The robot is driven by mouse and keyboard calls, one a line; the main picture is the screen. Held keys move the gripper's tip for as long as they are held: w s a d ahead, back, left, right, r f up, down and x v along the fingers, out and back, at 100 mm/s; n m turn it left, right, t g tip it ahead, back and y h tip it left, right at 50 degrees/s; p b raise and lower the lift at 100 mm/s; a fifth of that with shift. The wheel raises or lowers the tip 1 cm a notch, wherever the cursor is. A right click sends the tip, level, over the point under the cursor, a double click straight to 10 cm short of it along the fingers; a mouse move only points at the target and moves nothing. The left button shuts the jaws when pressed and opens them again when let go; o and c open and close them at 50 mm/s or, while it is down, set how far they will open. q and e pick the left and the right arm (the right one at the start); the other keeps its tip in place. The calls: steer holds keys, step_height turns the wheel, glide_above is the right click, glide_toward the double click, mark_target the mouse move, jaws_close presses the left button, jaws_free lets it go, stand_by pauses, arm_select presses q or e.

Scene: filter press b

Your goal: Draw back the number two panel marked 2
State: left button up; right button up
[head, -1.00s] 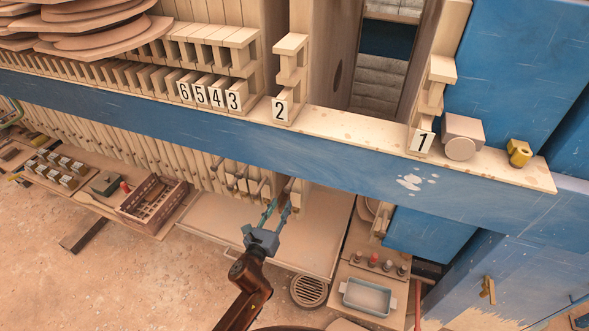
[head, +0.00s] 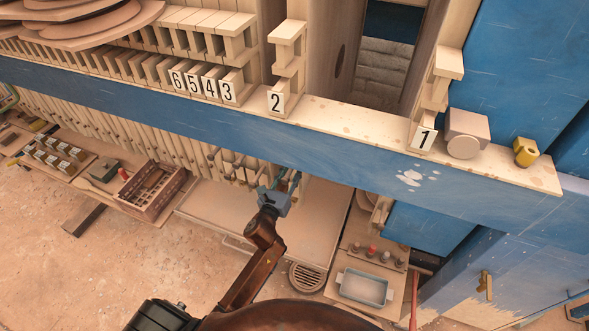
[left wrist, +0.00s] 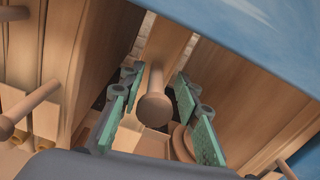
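The number two panel is a pale upright plate with a bracket and a white label 2 (head: 276,102) above the blue rail. It stands apart from the stack marked 3 to 6. My left gripper (head: 286,180) is below the rail, at the row of peg handles. In the left wrist view, a round-ended peg handle (left wrist: 155,108) projects from a pale plate (left wrist: 168,45) between its open green-padded fingers. Gaps show on both sides of the peg. The rail hides where this plate meets the label above. My right gripper is not in view.
The blue rail (head: 200,125) crosses above the gripper. Other peg handles (left wrist: 30,110) stick out to the left. A panel marked 1 (head: 424,139) stands far right, beyond an open gap. A pale tray (head: 220,215) lies below, with a wooden crate (head: 152,190) to its left.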

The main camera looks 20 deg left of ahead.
arm_select(q)
steer(key=shift+w+a, duration=0.1)
steer(key=shift+w, duration=0.4)
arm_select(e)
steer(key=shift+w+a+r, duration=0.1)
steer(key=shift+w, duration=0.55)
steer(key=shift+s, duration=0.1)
arm_select(q)
steer(key=c, duration=0.8)
jaws_close()
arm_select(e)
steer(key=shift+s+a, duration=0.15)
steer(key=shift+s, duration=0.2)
